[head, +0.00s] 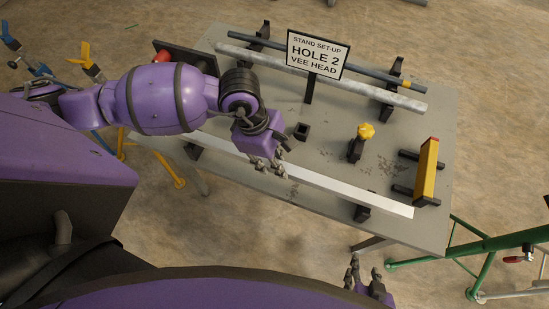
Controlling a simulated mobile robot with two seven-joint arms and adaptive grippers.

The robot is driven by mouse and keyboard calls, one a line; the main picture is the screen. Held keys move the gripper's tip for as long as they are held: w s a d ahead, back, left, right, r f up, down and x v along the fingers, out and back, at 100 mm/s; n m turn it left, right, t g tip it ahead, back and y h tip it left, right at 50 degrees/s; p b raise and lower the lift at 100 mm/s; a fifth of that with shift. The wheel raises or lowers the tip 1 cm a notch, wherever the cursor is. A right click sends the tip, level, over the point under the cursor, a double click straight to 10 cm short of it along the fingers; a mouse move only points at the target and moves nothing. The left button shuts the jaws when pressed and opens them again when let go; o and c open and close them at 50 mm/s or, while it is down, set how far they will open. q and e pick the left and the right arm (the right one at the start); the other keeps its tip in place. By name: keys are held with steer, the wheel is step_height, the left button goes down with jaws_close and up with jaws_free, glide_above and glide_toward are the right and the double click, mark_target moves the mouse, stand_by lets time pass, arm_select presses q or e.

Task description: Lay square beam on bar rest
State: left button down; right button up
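The pale square beam (345,186) runs along the table's front side, over low dark blocks (362,213); I cannot tell whether it touches them. My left gripper (268,164) is at the beam, left of its middle, fingers pointing down. Its fingers hide part of the beam, so I cannot tell whether they are closed on it. Dark stepped supports (388,97) at the back, seemingly the bar rest, carry a grey round bar (330,80) and a blue-grey bar (372,76). My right gripper (366,274) is open and empty, off the table's front edge.
On the table (325,155) stand a sign reading HOLE 2 VEE HEAD (317,53), a yellow-knobbed clamp (361,140), a small dark square socket (302,131) and a yellow upright block (427,171). Green stand legs (478,259) are on the floor at right.

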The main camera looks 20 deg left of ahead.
arm_select(q)
steer(key=shift+f+b, duration=0.4)
steer(key=shift+f, duration=0.4)
stand_by(1.0)
steer(key=c, duration=1.4)
jaws_free()
steer(key=o, duration=0.4)
steer(key=o, duration=0.8)
steer(key=shift+o, duration=1)
